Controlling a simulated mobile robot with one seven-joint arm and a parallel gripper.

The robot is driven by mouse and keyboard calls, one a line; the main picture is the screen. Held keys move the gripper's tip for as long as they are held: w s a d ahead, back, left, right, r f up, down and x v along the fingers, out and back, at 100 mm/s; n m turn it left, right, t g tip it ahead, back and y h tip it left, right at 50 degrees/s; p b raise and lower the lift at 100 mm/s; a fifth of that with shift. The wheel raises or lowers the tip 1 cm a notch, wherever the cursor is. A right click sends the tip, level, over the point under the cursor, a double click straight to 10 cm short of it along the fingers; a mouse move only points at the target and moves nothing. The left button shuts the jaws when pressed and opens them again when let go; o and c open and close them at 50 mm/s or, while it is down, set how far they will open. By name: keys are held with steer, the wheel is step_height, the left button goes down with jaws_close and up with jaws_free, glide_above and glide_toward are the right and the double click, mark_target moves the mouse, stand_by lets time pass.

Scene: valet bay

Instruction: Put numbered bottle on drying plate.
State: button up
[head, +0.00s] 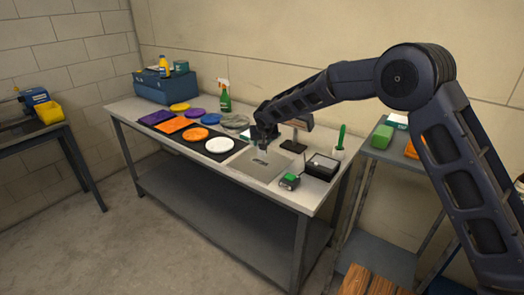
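A green-and-white spray bottle (224,96) stands upright at the back of the workbench; no number can be read on it. A flat grey plate (268,173) lies on the bench and may be the drying plate. My gripper (261,152) points down over the back part of this plate. A small pale patch shows just below the fingertips; I cannot tell whether it is a held bottle or a mark on the plate. The fingers are too small to tell open from shut.
A black box (322,166), a small green item (289,181) and a dark stand (295,140) are close on the right. A blue case (166,86) sits at the far left.

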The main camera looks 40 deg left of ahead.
steer(key=shift+f, duration=2.05)
steer(key=shift+f, duration=0.15)
steer(key=o, duration=1.1)
steer(key=shift+c, duration=0.2)
steer(key=shift+r, duration=0.2)
steer(key=v, duration=1.2)
